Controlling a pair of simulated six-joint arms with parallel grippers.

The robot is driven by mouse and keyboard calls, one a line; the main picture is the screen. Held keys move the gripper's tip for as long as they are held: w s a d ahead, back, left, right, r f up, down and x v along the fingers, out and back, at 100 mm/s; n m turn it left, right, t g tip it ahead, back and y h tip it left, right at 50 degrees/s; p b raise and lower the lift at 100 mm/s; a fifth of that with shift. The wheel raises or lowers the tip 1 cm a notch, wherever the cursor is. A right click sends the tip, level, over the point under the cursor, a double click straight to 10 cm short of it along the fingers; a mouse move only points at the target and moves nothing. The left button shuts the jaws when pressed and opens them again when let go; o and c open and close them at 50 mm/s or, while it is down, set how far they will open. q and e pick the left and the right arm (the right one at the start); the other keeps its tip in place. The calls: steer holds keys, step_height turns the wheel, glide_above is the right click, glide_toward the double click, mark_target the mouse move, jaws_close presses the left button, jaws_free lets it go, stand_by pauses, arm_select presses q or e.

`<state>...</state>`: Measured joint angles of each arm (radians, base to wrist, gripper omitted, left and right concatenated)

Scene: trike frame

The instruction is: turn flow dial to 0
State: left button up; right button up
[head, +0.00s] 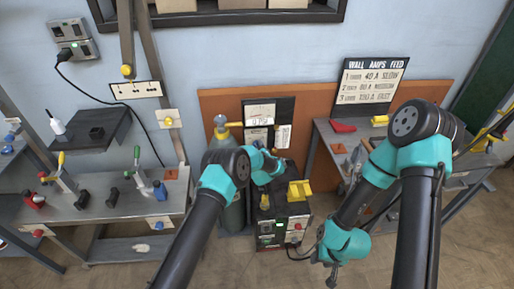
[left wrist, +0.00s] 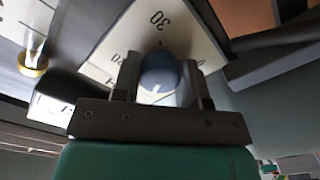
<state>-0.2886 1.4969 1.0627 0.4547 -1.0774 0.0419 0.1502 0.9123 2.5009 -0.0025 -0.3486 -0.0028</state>
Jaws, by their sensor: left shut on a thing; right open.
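The flow dial is a round blue-grey knob (left wrist: 158,72) on a white scale plate (left wrist: 160,28) in the left wrist view. The plate shows a 30 near the knob, and other numbers are partly covered. My left gripper (left wrist: 160,82) is shut on the knob, one dark finger on each side of it. In the head view my left gripper (head: 268,167) is at the low panel by the wall, and its arm hides the dial. My right gripper (head: 333,277) is open and empty, hanging low in front of the right bench.
A left bench (head: 100,222) holds tools. A right bench (head: 322,150) stands below a sign board (head: 370,85).

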arm_select(q)
steer(key=n, duration=0.5)
steer(key=shift+r+n, duration=0.1)
steer(key=shift+n, duration=0.2)
steer(key=n, duration=1)
steer(key=shift+r+n, duration=0.1)
steer(key=shift+n, duration=0.3)
steer(key=n, duration=0.5)
steer(key=shift+n, duration=0.3)
steer(key=o, duration=0.9)
steer(key=shift+s, duration=0.15)
